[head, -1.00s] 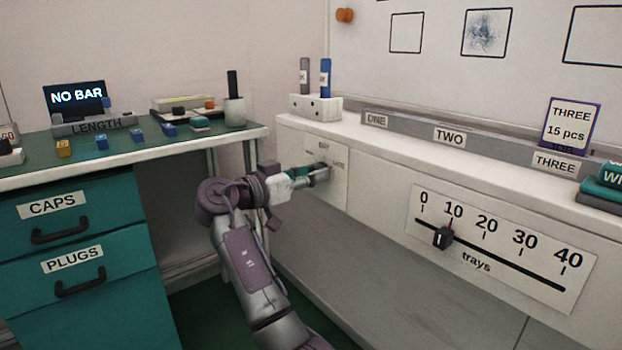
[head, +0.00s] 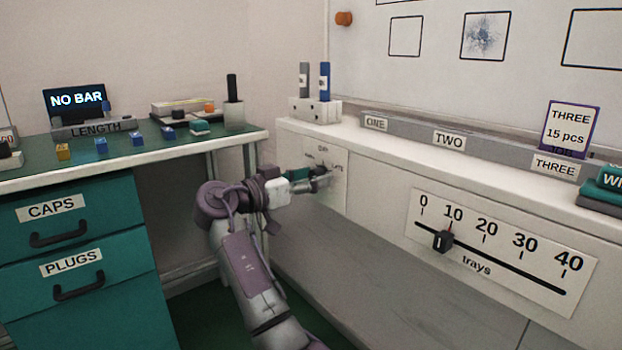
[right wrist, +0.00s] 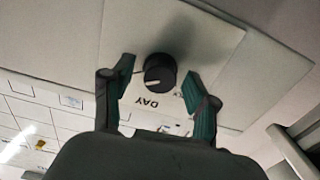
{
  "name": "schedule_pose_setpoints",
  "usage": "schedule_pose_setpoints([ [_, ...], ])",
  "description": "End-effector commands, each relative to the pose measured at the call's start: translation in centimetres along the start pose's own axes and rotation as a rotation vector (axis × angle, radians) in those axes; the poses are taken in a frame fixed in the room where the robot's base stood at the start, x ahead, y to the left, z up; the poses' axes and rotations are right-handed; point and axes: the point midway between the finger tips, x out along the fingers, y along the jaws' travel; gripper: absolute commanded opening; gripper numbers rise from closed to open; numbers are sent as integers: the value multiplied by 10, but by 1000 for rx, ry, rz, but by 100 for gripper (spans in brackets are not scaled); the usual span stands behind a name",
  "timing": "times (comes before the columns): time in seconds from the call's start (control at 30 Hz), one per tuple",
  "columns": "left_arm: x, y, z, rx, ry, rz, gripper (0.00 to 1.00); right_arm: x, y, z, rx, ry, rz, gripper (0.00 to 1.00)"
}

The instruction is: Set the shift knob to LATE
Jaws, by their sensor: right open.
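The shift knob (right wrist: 160,72) is round and black, on a pale panel, in the right wrist view. A white mark shows on the lower left of its face. The label DAY (right wrist: 151,104) reads upside down just below it; another label is mostly hidden by a finger. My right gripper (right wrist: 158,76) is open, its green-padded fingers on either side of the knob, with gaps visible. In the head view my right gripper (head: 319,179) is at the panel (head: 338,190) and hides the knob. The LATE label (head: 337,168) is to its upper right. My left gripper is out of view.
A trays slider (head: 443,240) is on the counter front to the right, near 10. A white block (head: 315,112) with two markers stands on the counter above the panel. The teal drawer unit (head: 75,255) is at left. Floor space is open below the arm.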

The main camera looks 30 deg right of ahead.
Motion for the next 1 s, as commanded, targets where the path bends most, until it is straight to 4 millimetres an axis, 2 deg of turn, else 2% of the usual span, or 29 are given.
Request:
schedule_pose_setpoints([
  [0.17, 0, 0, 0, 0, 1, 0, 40, -21, -1, 0, 0, -2, -4, 59],
  [0.4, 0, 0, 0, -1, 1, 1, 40, -73, -1, 0, -1, -1, -4, 59],
  [0.6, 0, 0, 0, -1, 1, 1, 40, -106, -1, 0, -1, -1, -2, 59],
  [0.77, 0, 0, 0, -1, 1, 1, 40, -118, 0, 1, -1, -1, -1, 59],
  [1.0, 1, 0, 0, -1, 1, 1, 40, -119, 0, 0, 0, -1, 0, 59],
])
